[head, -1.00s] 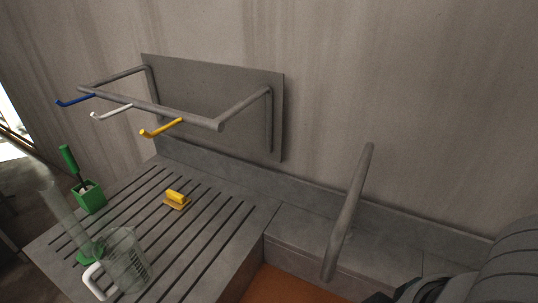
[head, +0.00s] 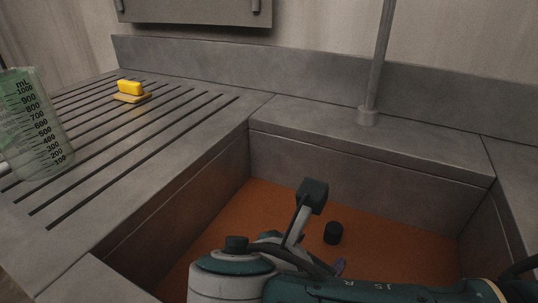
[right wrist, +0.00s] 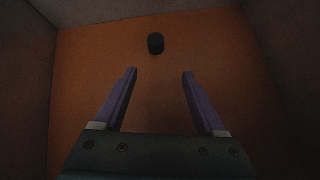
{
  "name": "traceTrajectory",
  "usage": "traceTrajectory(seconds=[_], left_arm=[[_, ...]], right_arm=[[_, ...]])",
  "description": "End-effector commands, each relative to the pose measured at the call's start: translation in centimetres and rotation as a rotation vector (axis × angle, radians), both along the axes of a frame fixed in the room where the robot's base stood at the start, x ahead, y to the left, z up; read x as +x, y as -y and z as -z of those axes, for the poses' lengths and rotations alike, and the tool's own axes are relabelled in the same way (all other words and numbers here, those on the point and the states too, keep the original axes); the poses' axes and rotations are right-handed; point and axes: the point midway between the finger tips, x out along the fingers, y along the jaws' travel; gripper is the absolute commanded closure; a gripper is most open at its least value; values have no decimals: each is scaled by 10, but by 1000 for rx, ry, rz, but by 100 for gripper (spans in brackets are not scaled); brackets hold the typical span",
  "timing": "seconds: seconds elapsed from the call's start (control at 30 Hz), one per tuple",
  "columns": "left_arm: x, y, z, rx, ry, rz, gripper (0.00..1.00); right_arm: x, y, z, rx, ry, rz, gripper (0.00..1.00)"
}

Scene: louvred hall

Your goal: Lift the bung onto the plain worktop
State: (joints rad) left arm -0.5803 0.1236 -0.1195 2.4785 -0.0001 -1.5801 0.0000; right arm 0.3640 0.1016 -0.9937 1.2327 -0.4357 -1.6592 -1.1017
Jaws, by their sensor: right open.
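The bung (head: 333,232) is a small black cylinder on the orange floor of the sunken basin. In the right wrist view the bung (right wrist: 155,43) stands just beyond the fingertips, roughly centred between them and apart from both. My right gripper (right wrist: 160,72) is open and empty, with two purple fingers. In the head view my arm hides most of it; only a bit of purple finger (head: 340,267) shows near the bung. The plain worktop (head: 300,113) is the smooth grey ledge behind the basin. My left gripper is not in view.
Grey basin walls (head: 350,170) enclose the orange floor (head: 265,215). The grooved drainboard (head: 190,120) lies to the left, with a yellow brush or block (head: 130,88) and a measuring jug (head: 35,130). A grey post (head: 382,60) rises from the back ledge.

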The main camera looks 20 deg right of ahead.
Motion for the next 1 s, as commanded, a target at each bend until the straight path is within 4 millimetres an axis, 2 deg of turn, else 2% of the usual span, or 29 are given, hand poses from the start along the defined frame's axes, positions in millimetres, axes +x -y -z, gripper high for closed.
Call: traceTrajectory(seconds=[0.03, 0.1, 0.43, 0.77, 1.0], left_arm=[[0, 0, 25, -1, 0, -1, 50], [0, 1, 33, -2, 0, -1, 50], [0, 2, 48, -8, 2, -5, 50], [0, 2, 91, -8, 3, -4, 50], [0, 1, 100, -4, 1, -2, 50]], right_arm=[[7, 4, 21, -45, -1, -23, 28], [12, 9, 25, -92, -9, -49, 28], [24, 22, 33, -147, -16, -75, 28], [44, 55, 64, -146, -14, -73, 28], [57, 75, 77, -146, -16, -73, 28]])
